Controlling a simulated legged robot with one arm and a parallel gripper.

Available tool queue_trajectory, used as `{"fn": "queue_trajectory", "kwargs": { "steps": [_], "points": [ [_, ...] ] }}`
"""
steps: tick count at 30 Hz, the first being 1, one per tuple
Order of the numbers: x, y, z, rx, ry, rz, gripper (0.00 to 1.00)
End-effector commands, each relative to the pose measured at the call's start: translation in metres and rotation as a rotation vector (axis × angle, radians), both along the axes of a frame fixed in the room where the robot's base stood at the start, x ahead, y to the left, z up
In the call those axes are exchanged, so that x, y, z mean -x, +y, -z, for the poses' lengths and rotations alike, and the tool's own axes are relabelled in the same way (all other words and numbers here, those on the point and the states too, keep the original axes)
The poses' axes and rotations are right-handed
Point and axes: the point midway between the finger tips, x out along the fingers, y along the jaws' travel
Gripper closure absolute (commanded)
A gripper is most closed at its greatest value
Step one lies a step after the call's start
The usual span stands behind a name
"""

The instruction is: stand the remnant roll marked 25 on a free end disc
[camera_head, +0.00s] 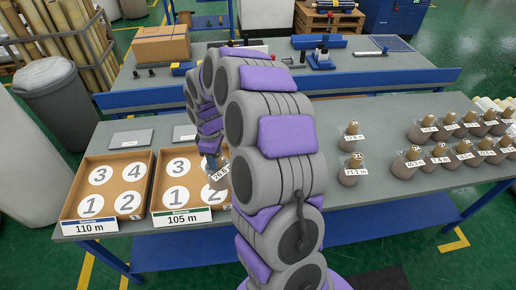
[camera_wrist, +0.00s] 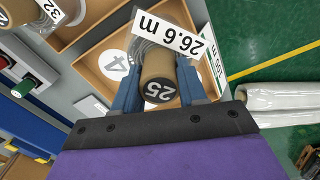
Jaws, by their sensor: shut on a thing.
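The remnant roll marked 25 (camera_wrist: 158,72) has a brown core with a black end cap and a white 26.6 m tag. My gripper (camera_wrist: 158,90) is shut on its core. In the head view my gripper (camera_head: 210,162) and the roll (camera_head: 217,179) are over the right part of the 105 m tray (camera_head: 157,203). That tray has numbered white end discs; 1, 2 and 3 show without rolls, disc 2 partly covered. In the wrist view disc 4 (camera_wrist: 114,65) is bare beside the roll. I cannot tell whether the roll's base touches a disc.
The 110 m tray (camera_head: 66,214) at the left has four bare discs. Several tagged rolls (camera_head: 464,152) stand on the right of the table. My arm hides the table's middle.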

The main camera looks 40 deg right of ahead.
Motion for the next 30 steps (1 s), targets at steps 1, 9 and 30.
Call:
{"fn": "queue_trajectory", "kwargs": {
  "steps": [1, 9, 30],
  "points": [
    [0.006, -0.017, -0.002, -0.002, -0.001, -0.074, 1.00],
    [0.041, -0.090, -0.002, -0.005, 0.000, -0.547, 1.00],
    [0.072, -0.137, 0.012, -0.003, 0.002, -0.912, 1.00]
  ]
}}
